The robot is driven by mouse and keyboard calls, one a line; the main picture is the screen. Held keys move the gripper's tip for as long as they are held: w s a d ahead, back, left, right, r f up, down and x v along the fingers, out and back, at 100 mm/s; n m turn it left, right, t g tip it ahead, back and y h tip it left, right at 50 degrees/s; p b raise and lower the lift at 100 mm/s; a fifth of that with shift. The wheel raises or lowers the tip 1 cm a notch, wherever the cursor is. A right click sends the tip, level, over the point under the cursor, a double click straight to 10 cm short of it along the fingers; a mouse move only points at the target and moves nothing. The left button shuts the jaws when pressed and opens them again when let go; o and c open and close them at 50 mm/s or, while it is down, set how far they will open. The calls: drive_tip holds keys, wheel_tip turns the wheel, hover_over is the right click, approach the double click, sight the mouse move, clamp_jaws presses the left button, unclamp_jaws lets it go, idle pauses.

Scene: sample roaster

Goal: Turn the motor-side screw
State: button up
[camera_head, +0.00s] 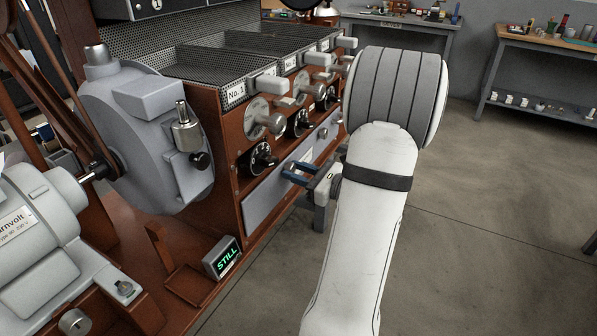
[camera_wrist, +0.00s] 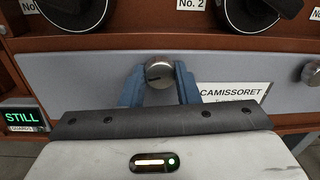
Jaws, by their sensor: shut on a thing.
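The motor-side screw (camera_wrist: 159,71) is a round, shiny metal head on the grey front panel (camera_wrist: 75,72) in the wrist view. My gripper (camera_wrist: 159,82) has its blue fingers shut on it, one finger on each side. A short dark slot shows on the head's lower left. In the head view my gripper (camera_head: 297,172) reaches the grey panel (camera_head: 266,200) from the right; the screw cannot be made out there. A second screw (camera_wrist: 311,72) sits on the panel's right, beside the white CAMISSORET label (camera_wrist: 236,92), free of my gripper.
Black dials (camera_head: 258,156) and handles (camera_head: 262,118) line the wooden front above the panel. A small display reading STILL (camera_head: 222,258) stands at lower left. The grey motor (camera_head: 42,225) is at far left. Open floor (camera_head: 480,230) lies right of my arm.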

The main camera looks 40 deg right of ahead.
drive_tip(key=shift+c, duration=0.6)
